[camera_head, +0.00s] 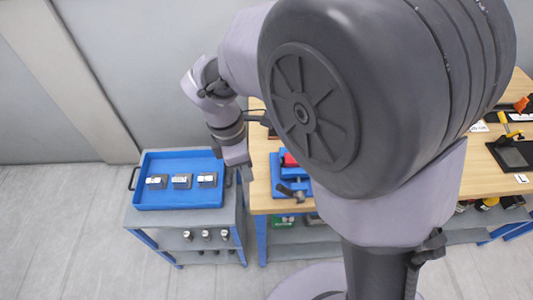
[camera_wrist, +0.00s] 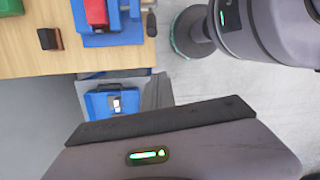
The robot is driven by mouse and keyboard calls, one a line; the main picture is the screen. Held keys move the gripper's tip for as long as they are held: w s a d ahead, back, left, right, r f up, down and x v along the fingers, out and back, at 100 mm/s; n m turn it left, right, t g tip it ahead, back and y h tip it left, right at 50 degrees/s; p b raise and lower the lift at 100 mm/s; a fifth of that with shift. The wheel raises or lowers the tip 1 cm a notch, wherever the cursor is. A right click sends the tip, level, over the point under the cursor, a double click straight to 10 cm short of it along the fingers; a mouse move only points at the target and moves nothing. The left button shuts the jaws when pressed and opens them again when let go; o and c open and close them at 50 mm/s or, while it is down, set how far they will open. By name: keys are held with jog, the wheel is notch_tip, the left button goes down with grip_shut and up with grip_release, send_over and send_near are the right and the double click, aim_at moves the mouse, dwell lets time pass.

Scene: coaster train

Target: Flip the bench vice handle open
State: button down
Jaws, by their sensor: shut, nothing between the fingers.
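The blue bench vice (camera_head: 277,172) sits on the wooden bench near its left end, with a red block (camera_head: 289,160) in it. Its dark handle (camera_head: 299,195) shows at the vice's front edge. My arm hides part of the vice. In the wrist view the vice (camera_wrist: 112,38) is at the top, with the red block (camera_wrist: 96,14) and the dark handle end (camera_wrist: 151,24) at its right. My gripper (camera_head: 237,157) is shut and empty. It is left of the vice, apart from it, near the gap between bench and trolley.
A blue tray (camera_head: 180,207) with three grey labelled blocks stands on a trolley at left. The wooden bench (camera_head: 259,190) extends right, with orange-handled (camera_head: 522,104) and yellow-handled (camera_head: 508,127) clamps. A small dark-red block (camera_wrist: 50,39) lies left of the vice. Floor at front left is clear.

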aim_at(290, 191)
jog(key=d+f+b, duration=0.5)
jog(key=f, duration=0.3)
jog(key=shift+d+r, duration=0.15)
dwell(0.4)
